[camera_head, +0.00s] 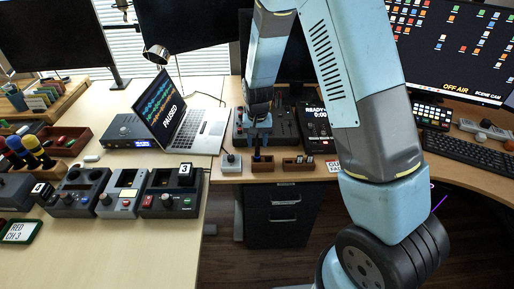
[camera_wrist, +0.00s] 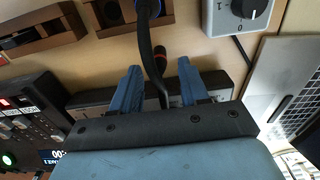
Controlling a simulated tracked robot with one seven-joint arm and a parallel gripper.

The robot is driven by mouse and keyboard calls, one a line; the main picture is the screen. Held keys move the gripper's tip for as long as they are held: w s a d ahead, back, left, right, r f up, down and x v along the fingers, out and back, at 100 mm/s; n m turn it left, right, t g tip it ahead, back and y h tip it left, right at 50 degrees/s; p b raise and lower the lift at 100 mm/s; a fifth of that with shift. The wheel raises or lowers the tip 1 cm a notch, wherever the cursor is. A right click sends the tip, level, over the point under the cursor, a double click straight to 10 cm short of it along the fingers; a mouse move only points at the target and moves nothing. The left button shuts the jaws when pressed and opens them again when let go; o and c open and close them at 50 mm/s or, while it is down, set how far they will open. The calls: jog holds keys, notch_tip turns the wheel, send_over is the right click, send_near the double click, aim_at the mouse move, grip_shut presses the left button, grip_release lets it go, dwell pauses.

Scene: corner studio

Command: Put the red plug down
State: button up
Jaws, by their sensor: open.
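My gripper (camera_head: 258,124) is over the back part of the desk, pointing down. In the wrist view its two blue fingers (camera_wrist: 160,85) are apart. A small dark piece with a red band (camera_wrist: 160,56) shows between and just beyond the fingertips; it may be the red plug, but I cannot tell for sure. I see no finger touching it. A black bent stalk (camera_wrist: 149,50) with a blue end crosses in front of it and partly hides it. In the head view the red-banded piece cannot be made out.
Two small wooden holders (camera_head: 298,163) and a grey knob box (camera_head: 231,162) stand near the desk edge; the knob box (camera_wrist: 236,15) also shows in the wrist view. A laptop (camera_head: 190,118) is left. A black panel (camera_head: 315,127) is right of my gripper.

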jog(key=s+d+r+t, duration=0.1)
jog(key=s+d+r, duration=0.2)
jog(key=r, duration=0.6)
jog(key=s+d+r+t+y, duration=0.15)
jog(key=d+r, duration=0.25)
jog(key=r, duration=0.5)
jog(key=s+d+r+h, duration=0.1)
jog(key=s+d+r, duration=0.25)
jog(key=r, duration=0.55)
jog(key=s+d+r+t, duration=0.1)
jog(key=s+d+r, duration=0.3)
jog(key=s, duration=0.5)
jog(key=s+d+r+t, duration=0.2)
jog(key=s+d+r, duration=0.2)
jog(key=s, duration=0.4)
jog(key=shift+v, duration=0.8)
